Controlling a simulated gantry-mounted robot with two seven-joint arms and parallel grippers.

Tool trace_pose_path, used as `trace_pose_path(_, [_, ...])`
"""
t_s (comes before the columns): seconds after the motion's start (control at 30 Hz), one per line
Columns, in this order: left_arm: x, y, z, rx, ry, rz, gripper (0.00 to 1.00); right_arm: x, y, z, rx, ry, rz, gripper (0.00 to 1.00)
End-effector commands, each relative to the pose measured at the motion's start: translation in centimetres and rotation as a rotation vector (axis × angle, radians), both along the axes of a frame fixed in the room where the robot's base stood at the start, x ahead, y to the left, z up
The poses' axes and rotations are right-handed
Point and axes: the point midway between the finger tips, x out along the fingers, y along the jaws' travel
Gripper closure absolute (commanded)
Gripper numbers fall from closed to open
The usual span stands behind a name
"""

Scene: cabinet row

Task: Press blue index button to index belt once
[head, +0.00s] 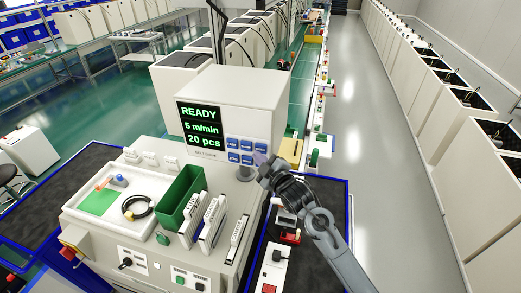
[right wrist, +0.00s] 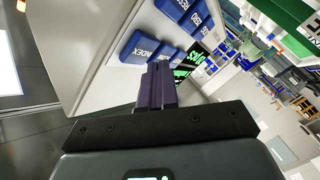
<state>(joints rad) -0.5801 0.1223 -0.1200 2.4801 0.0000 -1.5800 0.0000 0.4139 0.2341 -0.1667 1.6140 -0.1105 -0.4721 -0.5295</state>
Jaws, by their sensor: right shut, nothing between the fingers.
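A white control box (head: 238,95) stands on the white cabinet. Its screen (head: 199,128) reads READY, 5 m/min, 20 pcs. Blue buttons (head: 241,150) sit in rows right of the screen. My right gripper (head: 262,160) is at the lower right of these buttons, shut and empty. In the right wrist view, its dark fingers (right wrist: 160,72) are together, pointing at the button panel. The blue button marked INDEX (right wrist: 137,48) is just left of the fingertips. The fingers partly hide another blue button. Contact cannot be told. My left gripper is not in view.
On the cabinet top are a green bin (head: 181,196), a white tray (head: 112,202) with a black ring, and upright white holders (head: 213,219). A dark belt with blue edges (head: 333,203) runs to the right. The aisle floor (head: 352,90) is clear.

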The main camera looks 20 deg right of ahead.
Motion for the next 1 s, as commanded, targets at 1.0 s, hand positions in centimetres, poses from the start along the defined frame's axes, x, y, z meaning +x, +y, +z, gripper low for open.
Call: trace_pose_path(1.0, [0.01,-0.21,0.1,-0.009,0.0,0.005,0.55,0.72,-0.55,0.0,0.0,0.0,0.0,1.0])
